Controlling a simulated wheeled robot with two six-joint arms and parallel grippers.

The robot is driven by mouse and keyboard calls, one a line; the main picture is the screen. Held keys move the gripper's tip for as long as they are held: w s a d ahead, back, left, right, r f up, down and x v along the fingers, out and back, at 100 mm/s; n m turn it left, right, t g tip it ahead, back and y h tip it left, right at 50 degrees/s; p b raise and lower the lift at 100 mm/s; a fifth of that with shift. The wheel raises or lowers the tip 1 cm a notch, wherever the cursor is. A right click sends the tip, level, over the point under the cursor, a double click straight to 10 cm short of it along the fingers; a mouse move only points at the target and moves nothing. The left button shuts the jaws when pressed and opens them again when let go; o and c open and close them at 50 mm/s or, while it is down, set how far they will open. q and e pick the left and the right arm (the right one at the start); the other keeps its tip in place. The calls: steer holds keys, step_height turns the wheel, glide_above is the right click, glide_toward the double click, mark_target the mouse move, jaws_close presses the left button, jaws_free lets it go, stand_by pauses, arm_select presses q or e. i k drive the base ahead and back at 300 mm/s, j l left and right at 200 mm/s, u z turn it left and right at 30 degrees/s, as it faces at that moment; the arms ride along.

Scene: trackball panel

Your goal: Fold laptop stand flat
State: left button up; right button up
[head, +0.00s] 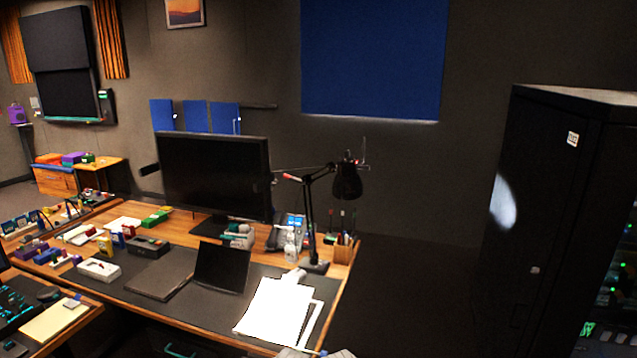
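A dark, thin panel (222,267) stands tilted up on the desk mat, in front of the monitor. It looks like the laptop stand, but I cannot tell for sure, and its back and any hinge are hidden. A flat dark slab (160,273) lies on the mat just to its left; I cannot tell whether the two are joined. Neither of my grippers can be made out in the head view. A pale grey shape is cut off at the bottom edge, and I cannot tell what it is.
The wooden desk (341,284) also holds a large monitor (212,175), a black lamp (311,220), white papers (275,311), a pen holder (344,238) and several small boxes at the left. A tall black cabinet (545,215) stands at the right. Dark floor lies between desk and cabinet.

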mark_target(277, 313)
steer(key=u, duration=0.4)
steer(key=i+l+u, duration=0.15)
steer(key=u, duration=0.2)
steer(key=i+l+u, duration=0.1)
steer(key=l+u, duration=0.6)
steer(key=i+l+u, duration=0.25)
steer(key=l, duration=1.2)
steer(key=l+u, duration=0.2)
steer(key=l, duration=1.25)
steer(key=l+u, duration=0.2)
steer(key=u, duration=0.2)
steer(key=l+u, duration=0.2)
steer(key=u, duration=0.2)
steer(key=l+u, duration=0.45)
steer(key=u, duration=0.3)
